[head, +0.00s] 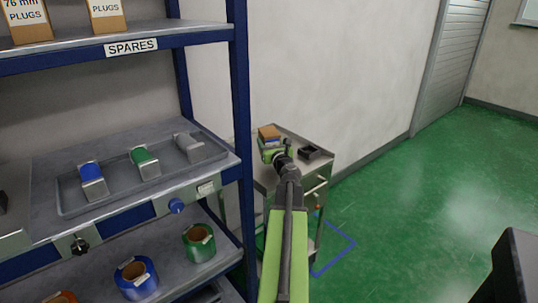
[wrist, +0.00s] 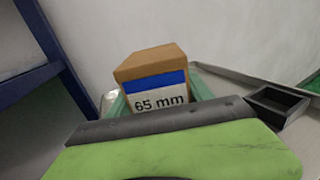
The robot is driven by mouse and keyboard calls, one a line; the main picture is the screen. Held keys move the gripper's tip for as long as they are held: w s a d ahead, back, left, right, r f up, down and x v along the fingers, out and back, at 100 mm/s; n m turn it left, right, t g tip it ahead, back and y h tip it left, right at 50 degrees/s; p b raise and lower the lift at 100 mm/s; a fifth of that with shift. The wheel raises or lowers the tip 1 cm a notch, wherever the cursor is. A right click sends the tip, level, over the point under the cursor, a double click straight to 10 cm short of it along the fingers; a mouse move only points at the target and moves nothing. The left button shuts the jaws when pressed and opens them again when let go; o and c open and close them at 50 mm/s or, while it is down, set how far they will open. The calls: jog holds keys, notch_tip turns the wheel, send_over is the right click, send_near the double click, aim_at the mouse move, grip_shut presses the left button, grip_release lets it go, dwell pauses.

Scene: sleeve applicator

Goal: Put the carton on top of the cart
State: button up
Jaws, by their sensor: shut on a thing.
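The carton (head: 268,132) is a small brown box, seen at the far left part of the cart's top in the head view. In the wrist view the carton (wrist: 152,65) shows a blue band and the label "65 mm". My gripper (head: 272,148) is shut on it, with a green finger and dark pad hiding its lower part.
A small black open tray (head: 311,152) sits on the cart's right part. A blue-framed shelf rack (head: 241,100) stands close on the left, with tape rolls and a grey tray. Green floor is open on the right. A blue outline (head: 338,250) marks the floor by the cart.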

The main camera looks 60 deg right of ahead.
jog(key=shift+f+b, duration=2.1)
jog(key=shift+f, duration=0.15)
jog(key=o, duration=1.7)
jog(key=shift+r, duration=0.15)
